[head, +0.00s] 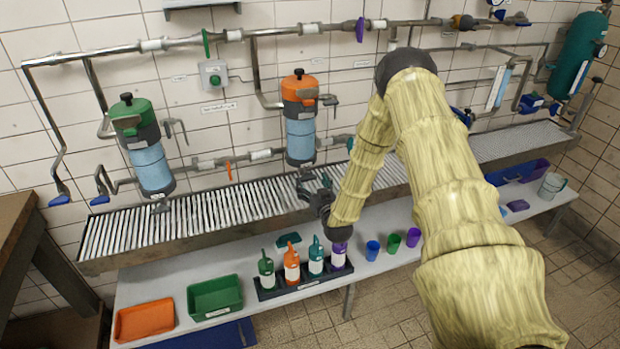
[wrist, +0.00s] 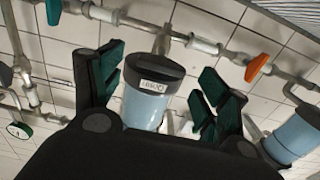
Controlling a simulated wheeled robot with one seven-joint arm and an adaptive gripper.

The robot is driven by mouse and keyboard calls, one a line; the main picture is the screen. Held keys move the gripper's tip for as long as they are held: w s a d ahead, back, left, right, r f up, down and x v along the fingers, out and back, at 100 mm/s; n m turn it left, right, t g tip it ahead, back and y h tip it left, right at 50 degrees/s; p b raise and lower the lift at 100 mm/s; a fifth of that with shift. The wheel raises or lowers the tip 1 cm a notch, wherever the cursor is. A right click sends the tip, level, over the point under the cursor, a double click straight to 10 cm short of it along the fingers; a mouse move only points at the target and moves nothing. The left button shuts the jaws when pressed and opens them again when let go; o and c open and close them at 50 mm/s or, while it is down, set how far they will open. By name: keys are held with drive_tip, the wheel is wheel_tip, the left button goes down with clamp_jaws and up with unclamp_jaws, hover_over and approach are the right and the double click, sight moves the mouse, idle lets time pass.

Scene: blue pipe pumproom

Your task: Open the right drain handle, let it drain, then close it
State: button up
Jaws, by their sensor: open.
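The right filter unit (head: 300,125) has an orange top and a pale blue bowl. Its lower end is partly hidden behind my gripper (head: 318,190), which is at its base. In the wrist view the bowl (wrist: 143,108) shows between the open fingers, with a dark labelled cap (wrist: 152,75). My gripper (wrist: 163,88) has green-padded fingers apart, one on each side of the bowl, with nothing held. I cannot make out the right drain handle or whether the fingers touch anything. The left filter unit (head: 148,155) has a green top and a grey fitting under it.
A slatted drain trough (head: 200,215) runs below the filters. An orange pipe handle (head: 229,170) sits left of the right filter; it also shows in the wrist view (wrist: 260,66). Bottles (head: 291,268), cups (head: 393,243) and trays (head: 215,296) stand on the lower shelf.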

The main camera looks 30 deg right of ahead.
sight(308, 177)
drive_tip(key=shift+x, duration=1.2)
drive_tip(key=c, duration=1)
drive_tip(key=shift+c, duration=0.2)
